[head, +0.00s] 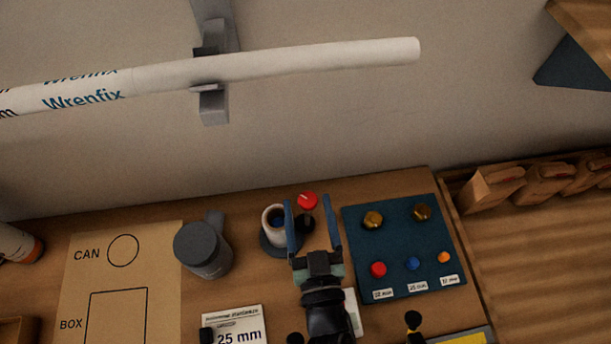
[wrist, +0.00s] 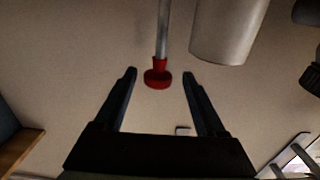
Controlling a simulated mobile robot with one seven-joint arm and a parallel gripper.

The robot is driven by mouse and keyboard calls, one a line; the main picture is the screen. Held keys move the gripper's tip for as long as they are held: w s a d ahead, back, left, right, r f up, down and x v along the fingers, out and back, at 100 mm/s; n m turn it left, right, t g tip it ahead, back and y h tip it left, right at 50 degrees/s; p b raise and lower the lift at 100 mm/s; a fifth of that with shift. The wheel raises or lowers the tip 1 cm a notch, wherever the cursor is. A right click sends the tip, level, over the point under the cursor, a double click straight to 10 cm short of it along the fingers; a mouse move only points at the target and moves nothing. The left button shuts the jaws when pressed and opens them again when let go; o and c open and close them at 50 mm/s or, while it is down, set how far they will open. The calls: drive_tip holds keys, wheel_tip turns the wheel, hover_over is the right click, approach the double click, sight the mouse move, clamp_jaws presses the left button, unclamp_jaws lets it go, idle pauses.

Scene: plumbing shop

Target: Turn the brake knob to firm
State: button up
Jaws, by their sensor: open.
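A red round knob (head: 307,200) with a small pale mark shows at the back of the bench, between my fingertips in the head view. A black round part (head: 304,222) is just below it in the picture. I take this red knob for the brake knob, but no label on it is readable. My gripper (head: 308,206) is open and empty, with blue fingers either side of the knob. In the wrist view, a red flanged piece (wrist: 157,80) on a grey rod shows between the open fingers (wrist: 159,75). I cannot tell whether anything touches.
A blue board (head: 398,241) with brass, red, blue and orange pieces lies right. A white Wrenfix pipe (head: 300,61) hangs on a bracket above.

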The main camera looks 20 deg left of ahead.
sight(306, 192)
drive_tip(key=shift+p+x, duration=0.45)
drive_tip(key=shift+x, duration=2.15)
drive_tip(key=shift+d+r, duration=0.1)
clamp_jaws()
